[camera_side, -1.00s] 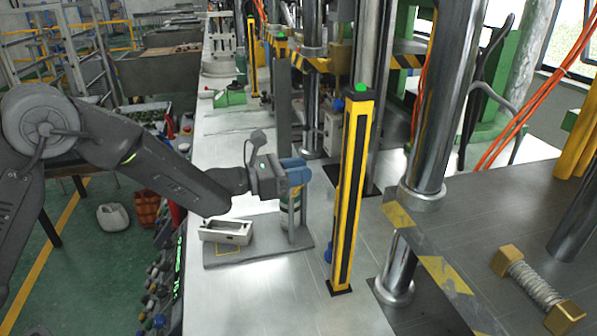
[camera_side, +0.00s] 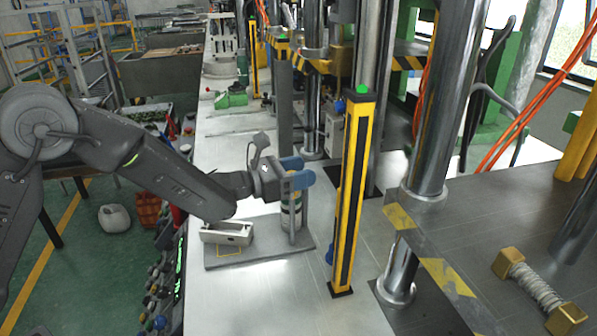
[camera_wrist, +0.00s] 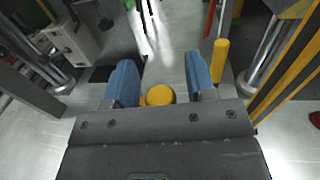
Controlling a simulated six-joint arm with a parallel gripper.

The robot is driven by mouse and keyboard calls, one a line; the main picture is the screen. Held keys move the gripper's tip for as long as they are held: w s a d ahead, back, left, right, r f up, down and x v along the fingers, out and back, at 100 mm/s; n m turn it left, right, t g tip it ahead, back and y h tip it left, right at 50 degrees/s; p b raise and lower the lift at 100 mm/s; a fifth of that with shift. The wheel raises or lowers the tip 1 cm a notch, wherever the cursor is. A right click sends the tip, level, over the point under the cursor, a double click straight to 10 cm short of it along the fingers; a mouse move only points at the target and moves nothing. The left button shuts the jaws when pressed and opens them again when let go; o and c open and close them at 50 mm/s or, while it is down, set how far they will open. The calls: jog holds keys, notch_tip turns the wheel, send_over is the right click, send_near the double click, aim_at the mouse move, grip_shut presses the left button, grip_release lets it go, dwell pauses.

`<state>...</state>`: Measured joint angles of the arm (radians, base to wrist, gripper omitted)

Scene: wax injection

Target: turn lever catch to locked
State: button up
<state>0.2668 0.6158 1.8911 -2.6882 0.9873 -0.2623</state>
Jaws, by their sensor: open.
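My gripper (camera_side: 297,171) has two blue fingertips and is open, at the upper part of a small fixture on a grey base plate (camera_side: 224,259). In the wrist view the gripper (camera_wrist: 161,72) shows its fingers apart with nothing clamped between them. A round yellow knob (camera_wrist: 160,95) shows low between the fingers, and an upright yellow cylinder (camera_wrist: 220,60) stands just outside the right finger. I cannot tell which of these belongs to the lever catch. In the side view the catch is hidden or too small to make out.
A pale open box (camera_side: 227,233) sits left of the fixture on the plate. A yellow and black post (camera_side: 350,200) stands close on the right, with thick steel columns (camera_side: 430,120) beyond. The bench front (camera_side: 290,305) is clear.

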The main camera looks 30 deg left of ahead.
jog(key=v, duration=1.4)
jog(key=shift+w, duration=0.15)
jog(key=w+a+m+g+h, duration=0.3)
jog(key=w+m+g+h, duration=0.1)
jog(key=g+h, duration=0.1)
jog(key=x, duration=1.3)
jog(key=shift+s+d+f, duration=0.1)
jog(key=shift+d+f, duration=0.05)
jog(key=shift+d, duration=0.2)
jog(key=shift+c, duration=0.5)
